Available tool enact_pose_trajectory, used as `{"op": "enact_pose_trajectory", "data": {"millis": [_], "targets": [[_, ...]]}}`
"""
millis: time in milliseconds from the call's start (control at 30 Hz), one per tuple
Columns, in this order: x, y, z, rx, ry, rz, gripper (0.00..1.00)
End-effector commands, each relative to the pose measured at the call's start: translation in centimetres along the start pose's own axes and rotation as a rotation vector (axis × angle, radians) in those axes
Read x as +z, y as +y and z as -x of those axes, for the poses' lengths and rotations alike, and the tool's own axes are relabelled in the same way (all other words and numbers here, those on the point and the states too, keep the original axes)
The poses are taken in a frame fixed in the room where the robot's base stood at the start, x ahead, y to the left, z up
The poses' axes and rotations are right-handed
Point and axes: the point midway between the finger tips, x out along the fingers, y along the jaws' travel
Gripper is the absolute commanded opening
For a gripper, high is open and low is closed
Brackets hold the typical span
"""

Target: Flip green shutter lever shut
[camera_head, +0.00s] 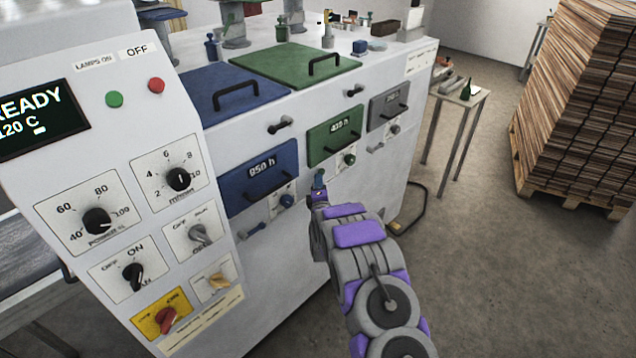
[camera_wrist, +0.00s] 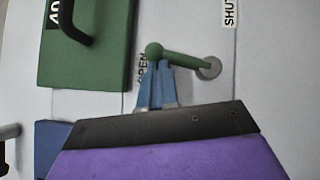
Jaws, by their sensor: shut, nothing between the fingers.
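In the wrist view the green shutter lever (camera_wrist: 182,57) has a round knob at its left end and a grey pivot disc at its right end. It lies to the left, tilted slightly down toward the pivot, with its knob end by the OPEN label (camera_wrist: 142,68). The SHUT label (camera_wrist: 229,12) is at the upper right. My gripper (camera_wrist: 156,72) is shut and empty, its blue fingertips just below the knob, touching or nearly so. In the head view my gripper (camera_head: 319,181) is at the machine's front, hiding most of the lever.
The green panel (camera_head: 335,135) with a black handle is above the lever, between a blue panel (camera_head: 260,177) and a grey panel (camera_head: 389,102). A blue lever (camera_head: 254,230) is at the lower left. A control console (camera_head: 120,170) stands left.

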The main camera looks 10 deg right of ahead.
Motion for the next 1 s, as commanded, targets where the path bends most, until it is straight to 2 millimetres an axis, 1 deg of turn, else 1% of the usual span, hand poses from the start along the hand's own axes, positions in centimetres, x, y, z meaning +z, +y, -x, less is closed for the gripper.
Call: {"op": "enact_pose_trajectory", "data": {"millis": [267, 400, 1000], "targets": [[0.7, 0.5, -0.6, -0.086, -0.001, -0.098, 0.0], [1.3, 0.6, -1.1, -0.167, -0.001, -0.19, 0.0], [3.6, -0.5, -3.2, -0.53, -0.001, -0.6, 0.0]]}}
